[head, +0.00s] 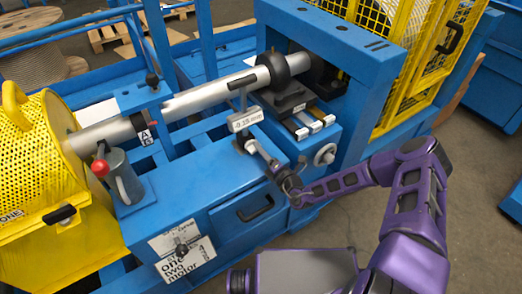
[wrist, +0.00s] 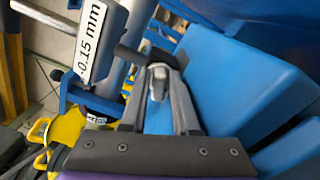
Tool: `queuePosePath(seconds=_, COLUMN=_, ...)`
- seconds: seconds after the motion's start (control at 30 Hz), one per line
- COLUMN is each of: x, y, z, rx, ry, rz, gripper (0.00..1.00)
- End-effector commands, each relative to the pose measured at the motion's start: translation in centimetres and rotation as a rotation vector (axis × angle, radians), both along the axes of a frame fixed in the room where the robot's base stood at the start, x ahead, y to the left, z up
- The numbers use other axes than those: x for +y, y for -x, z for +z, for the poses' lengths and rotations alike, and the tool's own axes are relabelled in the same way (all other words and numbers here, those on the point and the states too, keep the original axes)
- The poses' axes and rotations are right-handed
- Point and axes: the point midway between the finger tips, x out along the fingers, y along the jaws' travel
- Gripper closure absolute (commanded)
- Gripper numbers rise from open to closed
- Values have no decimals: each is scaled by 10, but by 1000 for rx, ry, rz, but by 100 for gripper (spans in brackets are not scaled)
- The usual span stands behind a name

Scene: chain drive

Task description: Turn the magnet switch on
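My gripper (head: 257,152) reaches to the front edge of the blue bench, just below a dial-gauge readout (head: 245,119) marked 0.15 mm. In the wrist view, my gripper's two grey fingers (wrist: 158,75) stand apart, with blue surface showing between them. A dark lever-like piece (wrist: 130,53) lies across the view by the fingertips. It may be the magnet switch, but I cannot tell surely. A small grey rounded part (wrist: 157,84) shows between the fingers; whether they touch it is unclear. The readout also shows in the wrist view (wrist: 91,42). The gauge's magnet base is largely hidden in the head view.
A long grey shaft (head: 205,97) runs above the bench to a black coupling (head: 286,69). A red-knobbed lever (head: 100,168) and yellow mesh guard (head: 30,140) stand left. A grey handwheel (head: 325,154) is close right of my gripper. Open floor lies in front.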

Motion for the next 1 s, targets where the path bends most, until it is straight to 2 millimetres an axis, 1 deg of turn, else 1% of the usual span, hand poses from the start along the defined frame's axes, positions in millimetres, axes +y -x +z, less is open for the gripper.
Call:
queuePosePath(seconds=0.03, x=0, y=0, z=0, rx=0, ry=0, rz=0, gripper=60)
queuePosePath(seconds=0.1, x=0, y=0, z=0, rx=0, ry=0, rz=0, gripper=48)
queuePosePath(seconds=0.57, x=-1, y=0, z=-1, rx=-9, ry=17, rz=-2, gripper=48)
queuePosePath(seconds=0.77, x=1, y=0, z=0, rx=-90, ry=138, rz=1, gripper=48)
queuePosePath(seconds=1.0, x=3, y=2, z=4, rx=-261, ry=386, rz=2, gripper=48)
